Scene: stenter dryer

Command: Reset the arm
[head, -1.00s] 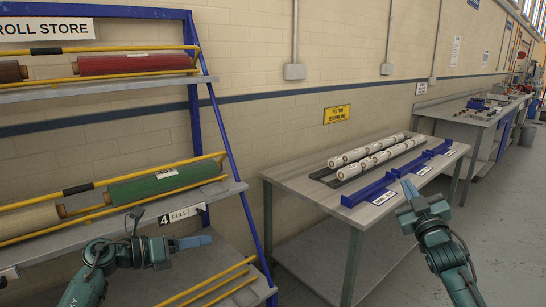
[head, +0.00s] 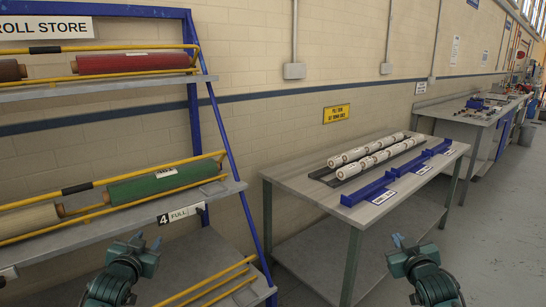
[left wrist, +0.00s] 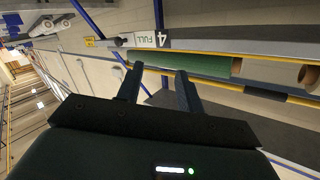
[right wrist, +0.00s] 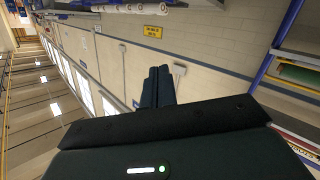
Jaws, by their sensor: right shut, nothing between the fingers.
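My left gripper (head: 142,242) is low in front of the roll rack in the head view. In the left wrist view its two fingers (left wrist: 160,88) stand apart with nothing between them, so it is open. My right gripper (head: 400,242) is low in front of the steel table, apart from it. In the right wrist view its fingers (right wrist: 158,78) are together and empty. Both arms are bent in a similar pose, with the grippers pointing upward.
The blue rack holds a green roll (head: 155,185) and a red roll (head: 135,64) behind yellow bars. The steel table (head: 290,184) carries white rolls (head: 375,152) and blue holders (head: 368,188). A workbench (head: 450,107) stands further back. The floor at the right is clear.

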